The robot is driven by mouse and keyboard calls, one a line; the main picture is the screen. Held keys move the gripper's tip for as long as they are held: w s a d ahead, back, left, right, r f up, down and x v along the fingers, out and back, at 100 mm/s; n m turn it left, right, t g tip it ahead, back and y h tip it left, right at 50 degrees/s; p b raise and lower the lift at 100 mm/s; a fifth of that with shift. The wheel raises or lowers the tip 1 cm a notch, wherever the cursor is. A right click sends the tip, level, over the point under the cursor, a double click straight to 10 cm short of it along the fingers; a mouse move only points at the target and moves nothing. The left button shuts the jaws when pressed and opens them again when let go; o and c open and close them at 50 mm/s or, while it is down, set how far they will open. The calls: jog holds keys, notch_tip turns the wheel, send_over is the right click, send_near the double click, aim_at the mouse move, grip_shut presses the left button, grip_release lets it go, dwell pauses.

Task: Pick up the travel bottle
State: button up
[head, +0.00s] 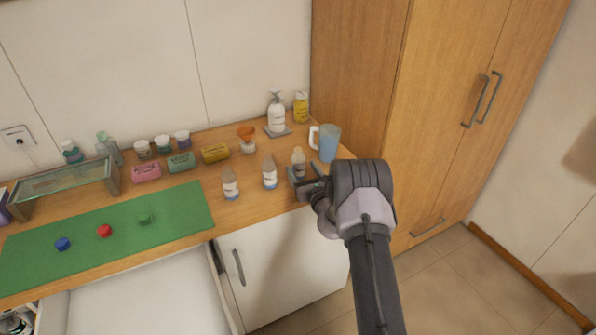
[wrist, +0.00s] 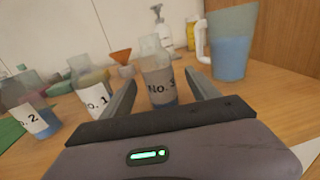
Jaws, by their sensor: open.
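Three clear travel bottles with white labels stand upright on the wooden counter. The one marked No. 3 (head: 298,158), with some blue liquid low in it, is closest to my gripper (head: 306,179). In the wrist view, bottle No. 3 (wrist: 157,72) shows between the two open fingers of my gripper (wrist: 162,88), which are not closed on it. Bottle No. 1 (head: 269,174) stands to its left, also in the wrist view (wrist: 95,98). Bottle No. 2 (head: 230,186) is further left, also in the wrist view (wrist: 35,115).
A jug of blue liquid (head: 329,143) stands close right of No. 3. An orange funnel (head: 246,133), white pump bottle (head: 277,108) and yellow bottle (head: 301,105) are behind. Blue, red and green caps lie on the green mat (head: 180,215). A wooden cabinet (head: 400,120) bounds the right.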

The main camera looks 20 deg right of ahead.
aim_at(301, 168)
jog(key=w+b, duration=0.1)
jog(key=w, duration=0.3)
jog(key=shift+s, duration=0.1)
grip_shut()
